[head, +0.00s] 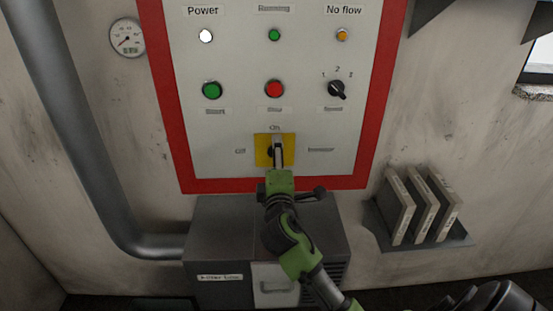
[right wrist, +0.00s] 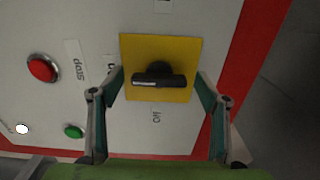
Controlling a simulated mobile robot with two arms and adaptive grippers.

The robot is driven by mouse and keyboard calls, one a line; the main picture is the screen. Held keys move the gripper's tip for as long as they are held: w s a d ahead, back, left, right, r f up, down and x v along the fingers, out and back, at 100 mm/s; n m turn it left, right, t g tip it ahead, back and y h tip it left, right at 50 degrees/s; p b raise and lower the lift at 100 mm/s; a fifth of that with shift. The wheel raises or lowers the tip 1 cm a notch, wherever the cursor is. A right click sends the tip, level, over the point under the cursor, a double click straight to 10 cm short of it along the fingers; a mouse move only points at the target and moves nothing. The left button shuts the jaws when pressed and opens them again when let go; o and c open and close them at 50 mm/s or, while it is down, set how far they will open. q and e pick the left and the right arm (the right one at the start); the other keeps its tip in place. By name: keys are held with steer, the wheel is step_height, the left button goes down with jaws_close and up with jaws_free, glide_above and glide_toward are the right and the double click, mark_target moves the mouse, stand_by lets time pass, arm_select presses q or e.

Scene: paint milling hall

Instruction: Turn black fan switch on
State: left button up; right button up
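The black fan switch sits on a yellow square plate (head: 260,158) low on the control panel, mostly hidden by my right gripper in the head view. In the right wrist view the black switch handle (right wrist: 158,80) is clear on its yellow plate (right wrist: 180,50). Its bar lies along the up-down line of the panel, in line with the "On" label; I cannot tell its pointer end. My right gripper (head: 278,155) is open, its fingers (right wrist: 160,78) on either side of the handle with gaps between. My left gripper is not in view.
The red-edged panel (head: 225,60) has a green start button (head: 211,90), a red stop button (head: 274,89), a black speed knob (head: 337,89) and several lamps; the power lamp (head: 206,36) glows white. A grey cabinet (head: 225,250) stands below. A binder rack (head: 440,237) is at right.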

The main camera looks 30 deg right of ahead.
steer(key=shift+s+a, duration=0.1)
steer(key=v, duration=1.1)
steer(key=shift+s, duration=0.4)
steer(key=shift+a, duration=0.1)
